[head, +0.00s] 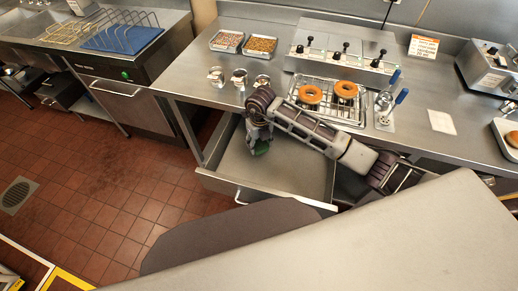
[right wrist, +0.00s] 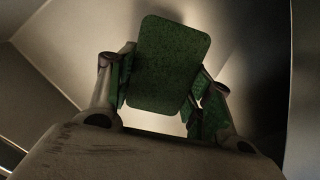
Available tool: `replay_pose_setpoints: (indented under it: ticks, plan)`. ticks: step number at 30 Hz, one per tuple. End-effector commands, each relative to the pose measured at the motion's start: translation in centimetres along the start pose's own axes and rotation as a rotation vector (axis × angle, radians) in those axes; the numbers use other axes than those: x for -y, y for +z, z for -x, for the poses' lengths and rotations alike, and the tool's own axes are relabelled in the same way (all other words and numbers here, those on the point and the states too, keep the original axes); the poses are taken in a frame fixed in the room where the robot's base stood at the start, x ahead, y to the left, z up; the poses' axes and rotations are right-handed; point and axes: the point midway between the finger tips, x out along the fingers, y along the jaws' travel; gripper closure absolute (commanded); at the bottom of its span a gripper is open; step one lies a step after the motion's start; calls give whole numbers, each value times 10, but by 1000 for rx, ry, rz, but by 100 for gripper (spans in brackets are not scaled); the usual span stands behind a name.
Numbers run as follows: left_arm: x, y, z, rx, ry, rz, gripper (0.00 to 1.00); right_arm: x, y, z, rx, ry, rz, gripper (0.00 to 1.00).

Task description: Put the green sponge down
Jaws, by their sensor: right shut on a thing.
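The green sponge (head: 261,149) is in my right gripper (head: 257,142), inside the open drawer (head: 300,172) below the counter in the head view. In the right wrist view the sponge (right wrist: 170,62) sits between the two fingers of the right gripper (right wrist: 165,85), which are shut on its sides. The pale metal of the drawer shows behind it. I cannot tell whether the sponge touches the drawer floor. My left gripper is in neither view.
On the counter (head: 440,150) above stand a rack with two donuts (head: 310,94), small metal cups (head: 239,77) and two trays of toppings (head: 262,45). The drawer's walls surround the right gripper. The drawer floor right of the gripper looks bare.

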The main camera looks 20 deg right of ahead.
Motion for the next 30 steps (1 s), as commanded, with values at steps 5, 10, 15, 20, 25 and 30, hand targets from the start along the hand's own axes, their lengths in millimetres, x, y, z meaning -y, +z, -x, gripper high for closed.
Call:
replay_pose_setpoints:
  ticks: [5, 10, 15, 20, 25, 30]
  plan:
    - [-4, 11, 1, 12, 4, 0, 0, 0, 0, -5, 1, 0, -1, 71]
    - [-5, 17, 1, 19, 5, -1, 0, 0, 0, -5, 1, 0, -1, 71]
    - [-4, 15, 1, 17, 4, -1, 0, 0, 0, -9, 0, 0, -1, 71]
    - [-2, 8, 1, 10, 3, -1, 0, 0, -2, -25, -3, 0, -1, 71]
    - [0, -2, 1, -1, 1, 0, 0, 0, -2, -40, -1, 0, -1, 71]
    - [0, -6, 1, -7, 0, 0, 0, 0, -2, -44, 1, 0, 0, 71]
